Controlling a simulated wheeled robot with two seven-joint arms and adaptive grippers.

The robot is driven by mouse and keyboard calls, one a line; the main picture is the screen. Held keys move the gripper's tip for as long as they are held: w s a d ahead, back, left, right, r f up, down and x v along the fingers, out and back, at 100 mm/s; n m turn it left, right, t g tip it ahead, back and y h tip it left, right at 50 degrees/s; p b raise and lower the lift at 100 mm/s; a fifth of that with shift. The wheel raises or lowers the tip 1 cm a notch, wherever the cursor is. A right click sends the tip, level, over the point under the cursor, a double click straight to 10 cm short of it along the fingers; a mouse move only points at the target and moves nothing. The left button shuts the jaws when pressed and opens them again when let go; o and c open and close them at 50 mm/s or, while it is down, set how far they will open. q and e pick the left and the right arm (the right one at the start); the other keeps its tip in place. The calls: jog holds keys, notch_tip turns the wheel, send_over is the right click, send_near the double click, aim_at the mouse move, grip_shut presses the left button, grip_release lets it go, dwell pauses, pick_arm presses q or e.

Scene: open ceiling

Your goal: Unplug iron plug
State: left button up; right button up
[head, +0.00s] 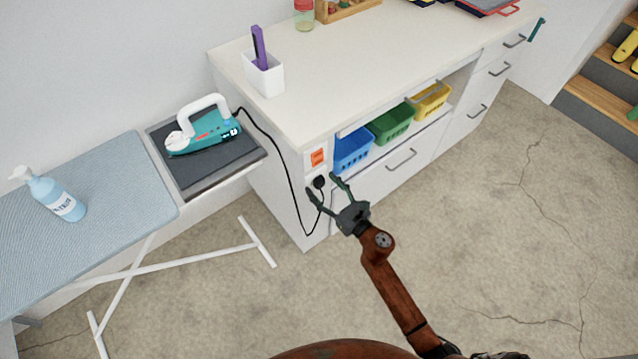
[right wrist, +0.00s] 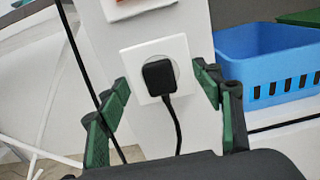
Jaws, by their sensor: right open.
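The black iron plug (head: 319,182) sits in a white wall socket (head: 311,178) on the end of the white cabinet. In the right wrist view the plug (right wrist: 159,75) is seated in the socket plate (right wrist: 184,47), its cord hanging down. My right gripper (head: 324,184) is open, its green-padded fingers on either side of the plug and apart from it. It also shows in the right wrist view (right wrist: 165,95). The teal and white iron (head: 204,132) rests on a dark pad, its black cord (head: 287,160) running down to the plug. My left gripper is out of view.
An orange switch (head: 318,157) is just above the socket. Blue (head: 353,150), green (head: 391,123) and yellow (head: 431,101) baskets sit in the cabinet's open shelf. The floor at right is clear.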

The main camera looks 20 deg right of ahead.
jog(key=shift+c, duration=0.7)
grip_shut()
jog(key=shift+s, duration=0.1)
jog(key=shift+v, duration=2.95)
